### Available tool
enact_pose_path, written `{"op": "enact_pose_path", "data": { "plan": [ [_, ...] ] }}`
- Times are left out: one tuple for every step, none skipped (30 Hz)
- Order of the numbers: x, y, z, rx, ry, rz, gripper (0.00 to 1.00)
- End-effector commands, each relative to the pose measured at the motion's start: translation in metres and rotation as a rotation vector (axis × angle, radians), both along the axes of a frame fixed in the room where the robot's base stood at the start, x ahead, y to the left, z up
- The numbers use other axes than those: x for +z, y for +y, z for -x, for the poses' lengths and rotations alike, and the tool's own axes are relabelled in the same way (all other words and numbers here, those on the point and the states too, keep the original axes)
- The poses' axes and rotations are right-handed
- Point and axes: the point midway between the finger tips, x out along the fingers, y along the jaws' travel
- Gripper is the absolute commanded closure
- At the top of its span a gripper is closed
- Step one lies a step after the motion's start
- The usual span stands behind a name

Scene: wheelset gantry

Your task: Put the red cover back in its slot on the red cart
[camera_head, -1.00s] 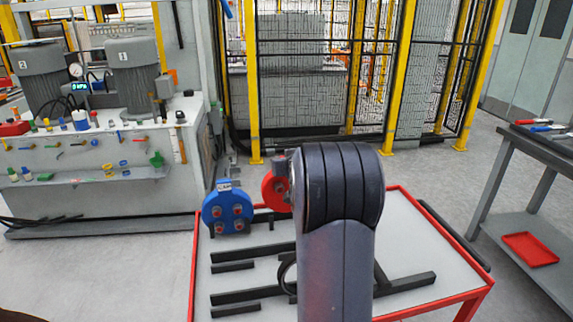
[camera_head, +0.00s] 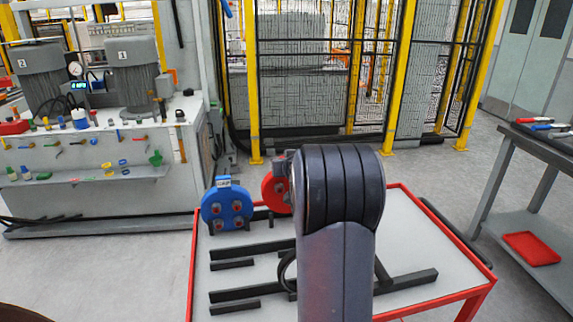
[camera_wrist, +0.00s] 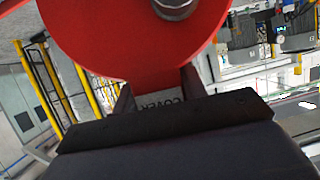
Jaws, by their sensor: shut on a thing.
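The red cover (camera_head: 273,194) shows in the head view above the back of the red cart (camera_head: 405,220), right of the blue cover. My arm hides its right part. In the wrist view the red cover (camera_wrist: 130,40) fills the top, a round disc with a metal boss. My gripper (camera_wrist: 157,92) is shut on its pale tab, lettered "COVER". The blue cover (camera_head: 227,207) stands upright at the cart's back left. The slot for the red cover cannot be made out; my arm blocks much of the cart's middle.
Dark rails (camera_head: 235,299) lie on the cart top. A grey hydraulic bench (camera_head: 100,190) stands at the left. A yellow-posted fence (camera_head: 330,90) is behind. A workbench (camera_head: 530,200) with a red tray (camera_head: 531,248) is at the right.

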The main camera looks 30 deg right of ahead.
Motion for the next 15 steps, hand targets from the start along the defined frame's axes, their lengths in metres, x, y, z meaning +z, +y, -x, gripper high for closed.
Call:
{"op": "enact_pose_path", "data": {
  "plan": [
    [-0.001,0.000,0.000,0.000,-0.002,0.001,0.86],
    [-0.002,0.000,0.000,0.000,-0.002,0.001,0.86],
    [-0.003,0.000,0.000,0.000,-0.002,0.001,0.86],
    [-0.003,0.000,0.000,0.000,-0.002,0.001,0.86],
    [-0.004,0.000,0.000,0.000,-0.002,0.001,0.86],
    [-0.005,0.000,0.000,0.000,-0.002,0.001,0.86],
    [-0.006,0.000,0.000,0.000,-0.002,0.001,0.86],
    [-0.006,0.000,0.000,0.000,-0.002,0.001,0.86],
    [-0.007,0.000,0.000,0.000,-0.002,0.001,0.86],
    [-0.008,0.000,0.000,0.000,-0.002,0.000,0.86],
    [-0.009,0.000,0.000,0.000,-0.002,0.001,0.86],
    [-0.009,0.000,0.000,0.000,-0.002,0.001,0.86],
    [-0.010,0.000,0.000,0.000,-0.002,0.001,0.86],
    [-0.011,0.000,0.000,0.000,-0.002,0.001,0.86],
    [-0.012,0.000,0.000,0.000,-0.002,0.001,0.86]
  ]
}}
